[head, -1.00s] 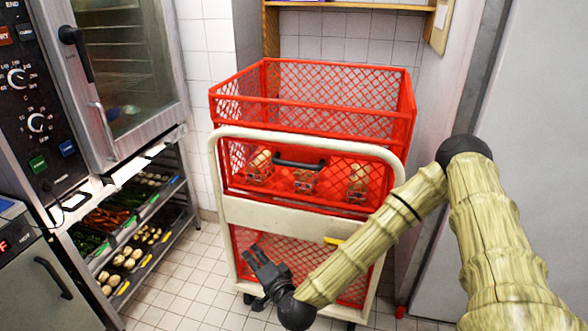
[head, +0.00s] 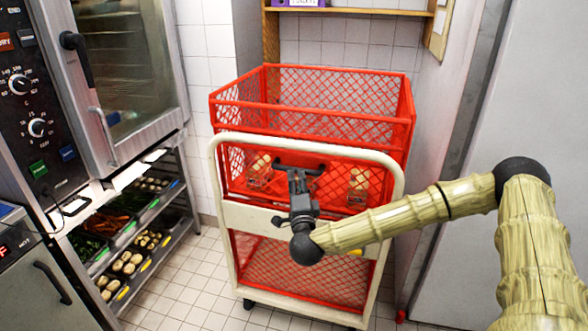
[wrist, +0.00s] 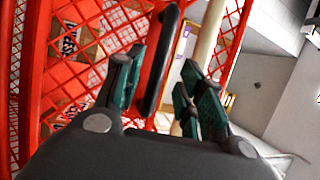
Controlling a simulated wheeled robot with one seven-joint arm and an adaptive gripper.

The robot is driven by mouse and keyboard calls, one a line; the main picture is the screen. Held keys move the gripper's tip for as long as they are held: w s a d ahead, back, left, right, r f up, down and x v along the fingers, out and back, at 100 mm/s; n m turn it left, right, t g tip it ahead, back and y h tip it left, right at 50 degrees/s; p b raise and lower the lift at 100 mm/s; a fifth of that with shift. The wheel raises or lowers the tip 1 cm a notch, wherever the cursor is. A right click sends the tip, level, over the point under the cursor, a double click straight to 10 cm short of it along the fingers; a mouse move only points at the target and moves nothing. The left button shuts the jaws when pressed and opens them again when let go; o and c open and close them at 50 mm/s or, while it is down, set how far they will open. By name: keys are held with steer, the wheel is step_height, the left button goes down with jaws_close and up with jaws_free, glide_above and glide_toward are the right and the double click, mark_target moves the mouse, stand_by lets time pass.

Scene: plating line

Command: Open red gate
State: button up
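The red gate (head: 233,178) is a mesh panel on the front of the red mesh cart, framed by a cream tubular rail. Its black bar handle (head: 281,164) runs across the upper part of the gate, its middle hidden behind my gripper. My gripper (head: 298,180) is in front of the handle, fingers pointing up in the head view. In the wrist view the gripper (wrist: 163,85) has its fingers apart, and the black handle (wrist: 160,60) shows in the gap, closer to the left finger. I cannot tell how deep it sits between the fingers. The gate looks closed.
The cart's cream frame (head: 214,190) surrounds the gate; packs of pale round food (head: 358,183) show behind the mesh. An oven (head: 125,80) and a rack of vegetable trays (head: 150,243) stand at left. A grey panel (head: 540,110) is at right. Tiled floor (head: 190,290) lies clear in front.

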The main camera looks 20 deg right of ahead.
mark_target(295, 170)
steer(key=shift+p+x, duration=0.45)
steer(key=shift+x, duration=2.6)
jaws_close()
